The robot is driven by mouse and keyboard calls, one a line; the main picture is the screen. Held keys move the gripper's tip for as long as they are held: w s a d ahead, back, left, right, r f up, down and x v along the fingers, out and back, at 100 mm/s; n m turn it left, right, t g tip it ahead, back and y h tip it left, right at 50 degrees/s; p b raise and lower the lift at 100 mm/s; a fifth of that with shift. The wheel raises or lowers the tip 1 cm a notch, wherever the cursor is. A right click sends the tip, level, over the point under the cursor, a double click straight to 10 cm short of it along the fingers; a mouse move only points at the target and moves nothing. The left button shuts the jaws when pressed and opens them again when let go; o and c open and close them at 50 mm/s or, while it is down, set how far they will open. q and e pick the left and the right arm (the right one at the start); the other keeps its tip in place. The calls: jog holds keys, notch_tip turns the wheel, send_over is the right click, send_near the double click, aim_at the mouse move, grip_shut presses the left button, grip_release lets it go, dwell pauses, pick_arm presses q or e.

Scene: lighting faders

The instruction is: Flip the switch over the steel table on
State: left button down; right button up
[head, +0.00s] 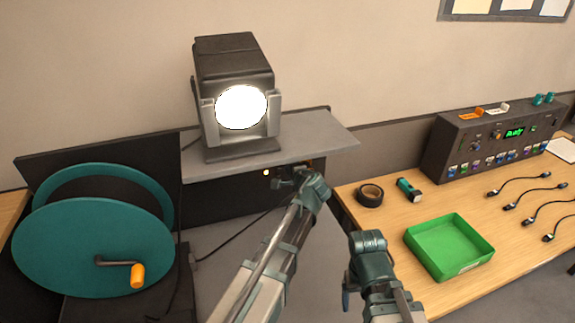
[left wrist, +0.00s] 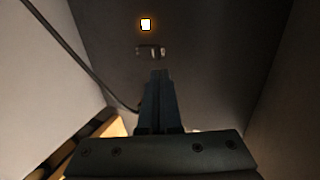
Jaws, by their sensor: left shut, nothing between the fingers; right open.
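The steel table (head: 318,142) has a grey top and a dark front panel. On that panel a small lit indicator (head: 266,172) glows; it also shows in the left wrist view (left wrist: 145,24). Just below it in the left wrist view is a small switch (left wrist: 150,51); which way it is set is hard to tell. My left gripper (head: 277,182) is at the dark panel, fingers shut and empty. Its fingertips (left wrist: 159,74) point at the switch, with a small visible gap in the picture; contact cannot be judged. My right gripper (head: 349,290) is open and away from the panel.
A lit lamp (head: 240,107) stands on the steel table. A teal cable reel (head: 90,245) is at left. The wooden table (head: 405,216) at right holds a green tray (head: 450,246), black tape (head: 370,195), a control box (head: 490,140) and several cables.

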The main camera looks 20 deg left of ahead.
pick_arm(q)
jog(key=s+d+r+p, duration=0.2)
jog(key=s+r+p, duration=0.1)
jog(key=s+r, duration=0.1)
jog(key=shift+d, duration=0.25)
jog(key=s+d+f+n+g+h, duration=0.2)
jog(key=s+d+f+g, duration=0.1)
jog(key=s, duration=0.6)
jog(key=s+d+f+n+g+h, duration=0.2)
jog(key=s+d+f+n+g, duration=0.1)
jog(key=s, duration=0.6)
jog(key=s+d+f+n+g+h, duration=0.2)
jog(key=s+d+f+g, duration=0.3)
jog(key=s, duration=0.4)
jog(key=shift+s+d+f, duration=0.3)
jog(key=shift+d+f, duration=0.45)
jog(key=shift+f, duration=0.1)
